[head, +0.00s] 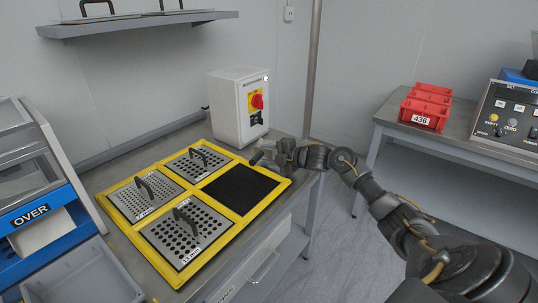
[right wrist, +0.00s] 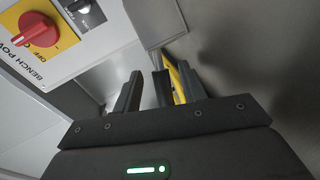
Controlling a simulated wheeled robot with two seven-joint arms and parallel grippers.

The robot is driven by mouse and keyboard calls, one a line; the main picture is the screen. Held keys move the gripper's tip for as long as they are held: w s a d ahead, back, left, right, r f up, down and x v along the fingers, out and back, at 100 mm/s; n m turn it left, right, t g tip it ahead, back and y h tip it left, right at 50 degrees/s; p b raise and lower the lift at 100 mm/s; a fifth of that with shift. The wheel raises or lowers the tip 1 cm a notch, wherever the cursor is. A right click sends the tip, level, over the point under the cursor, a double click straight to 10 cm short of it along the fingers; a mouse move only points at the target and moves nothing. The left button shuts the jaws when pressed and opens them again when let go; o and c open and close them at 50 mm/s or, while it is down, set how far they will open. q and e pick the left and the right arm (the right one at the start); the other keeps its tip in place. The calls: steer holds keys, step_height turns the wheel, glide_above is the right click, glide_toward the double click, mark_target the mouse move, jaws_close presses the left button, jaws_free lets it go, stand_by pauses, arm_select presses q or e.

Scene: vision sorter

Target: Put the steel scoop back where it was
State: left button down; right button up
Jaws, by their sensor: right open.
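My right gripper (head: 264,157) is open, above the right-hand back edge of the yellow frame (head: 282,182), near the white switch box (head: 228,108). In the right wrist view its two dark fingers (right wrist: 158,84) stand apart, with a strip of the yellow frame (right wrist: 179,84) showing beside the right finger. I see nothing held between them. My left gripper is out of view.
The yellow frame holds three perforated steel plates with handles, such as the front one (head: 200,245); its black right compartment (head: 240,190) is empty. Red bins (head: 425,107) and a control panel (head: 515,115) stand on the right bench. A grey bin (head: 78,278) is at left.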

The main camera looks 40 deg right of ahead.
steer(key=shift+r, duration=0.1)
steer(key=shift+s+d, duration=0.1)
steer(key=shift+s, duration=0.05)
steer(key=v, duration=1)
steer(key=shift+s+d+p, duration=0.1)
steer(key=shift+s+p, duration=0.1)
steer(key=shift+p, duration=0.1)
steer(key=shift+s+d+r, duration=0.2)
steer(key=shift+s+r, duration=0.1)
steer(key=shift+s, duration=0.25)
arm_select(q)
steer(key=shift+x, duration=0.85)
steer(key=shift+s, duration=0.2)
